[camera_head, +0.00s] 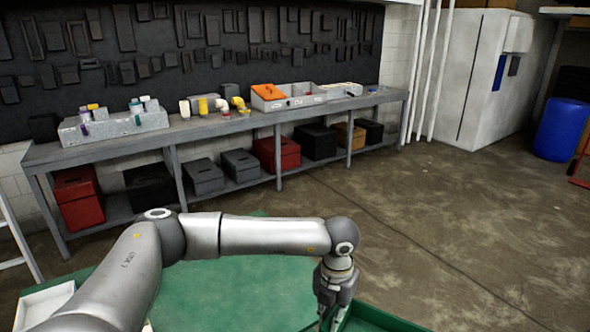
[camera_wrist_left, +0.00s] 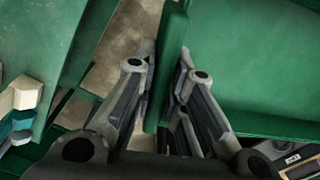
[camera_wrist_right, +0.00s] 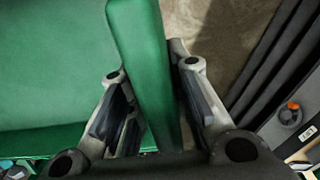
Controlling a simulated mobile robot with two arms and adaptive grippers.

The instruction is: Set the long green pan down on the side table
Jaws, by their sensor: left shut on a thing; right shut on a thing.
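The long green pan (camera_head: 380,318) shows only in part at the bottom of the head view, right of the green table (camera_head: 240,285). My left gripper (camera_head: 332,312) points down and is shut on the pan's wall. In the left wrist view, that wall (camera_wrist_left: 172,70) stands between the fingers, with the pan's floor (camera_wrist_left: 260,60) to its right. My right gripper (camera_wrist_right: 150,75) is shut on another stretch of pan wall (camera_wrist_right: 143,60), with the pan's floor (camera_wrist_right: 50,60) to the left. The right arm is outside the head view. I cannot tell whether the green table is the side table.
A grey workbench (camera_head: 215,128) with trays and small fittings stands along the back wall, with boxes on its lower shelf. A white box (camera_head: 45,303) sits at lower left. A blue barrel (camera_head: 562,130) stands at far right. Concrete floor (camera_head: 450,220) is open on the right.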

